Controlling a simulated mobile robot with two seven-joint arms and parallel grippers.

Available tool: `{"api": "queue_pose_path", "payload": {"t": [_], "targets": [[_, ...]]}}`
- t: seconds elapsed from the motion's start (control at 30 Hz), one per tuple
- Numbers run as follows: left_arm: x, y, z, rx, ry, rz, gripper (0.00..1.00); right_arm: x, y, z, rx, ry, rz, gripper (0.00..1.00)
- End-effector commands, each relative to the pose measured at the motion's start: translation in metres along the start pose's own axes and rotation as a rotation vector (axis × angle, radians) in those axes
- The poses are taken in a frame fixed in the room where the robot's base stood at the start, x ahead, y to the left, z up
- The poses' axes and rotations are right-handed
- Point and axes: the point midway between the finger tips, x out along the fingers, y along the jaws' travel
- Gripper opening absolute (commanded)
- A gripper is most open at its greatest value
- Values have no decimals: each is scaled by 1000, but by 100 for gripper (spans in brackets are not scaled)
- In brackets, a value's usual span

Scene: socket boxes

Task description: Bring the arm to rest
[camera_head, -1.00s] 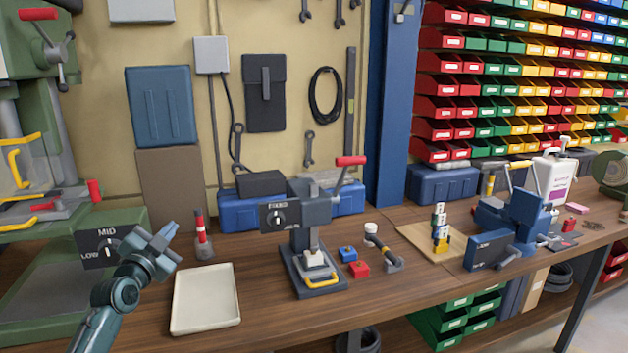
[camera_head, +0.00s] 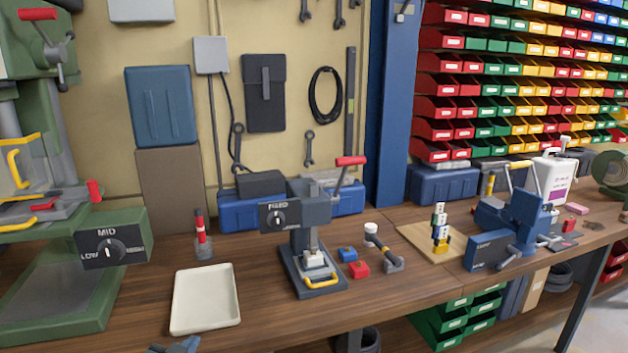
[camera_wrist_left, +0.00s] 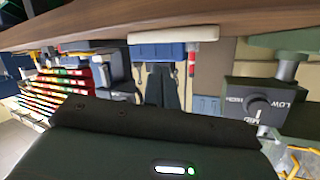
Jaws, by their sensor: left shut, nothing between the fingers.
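My left gripper (camera_head: 175,346) shows only as a small blue-grey tip at the bottom edge of the head view, in front of the pale tray (camera_head: 206,299). The rest of my left arm is out of that view. In the left wrist view its fingers (camera_wrist_left: 162,88) are together with nothing between them, and the scene appears upside down. My right gripper is in neither view.
A green drill press with a MID dial (camera_head: 108,250) stands at left. A blue vise (camera_head: 520,220) stands at right.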

Motion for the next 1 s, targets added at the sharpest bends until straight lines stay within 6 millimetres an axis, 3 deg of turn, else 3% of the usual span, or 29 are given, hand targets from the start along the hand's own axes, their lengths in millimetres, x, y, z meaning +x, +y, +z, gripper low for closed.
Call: {"api": "queue_pose_path", "payload": {"t": [0.03, 0.2, 0.3, 0.43, 0.6, 1.0], "targets": [[-22, 27, 26, -17, -36, 41, 0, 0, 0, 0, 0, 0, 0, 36], [-105, 102, 87, -88, -138, 156, 0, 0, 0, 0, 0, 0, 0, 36], [-152, 134, 107, -135, -191, 206, 0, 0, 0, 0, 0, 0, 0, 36], [-197, 158, 120, -185, -241, 243, 0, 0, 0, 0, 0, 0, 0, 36], [-222, 170, 124, -213, -269, 262, 0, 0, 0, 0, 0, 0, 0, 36], [-223, 171, 124, -215, -271, 264, 0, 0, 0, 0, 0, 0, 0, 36]]}}
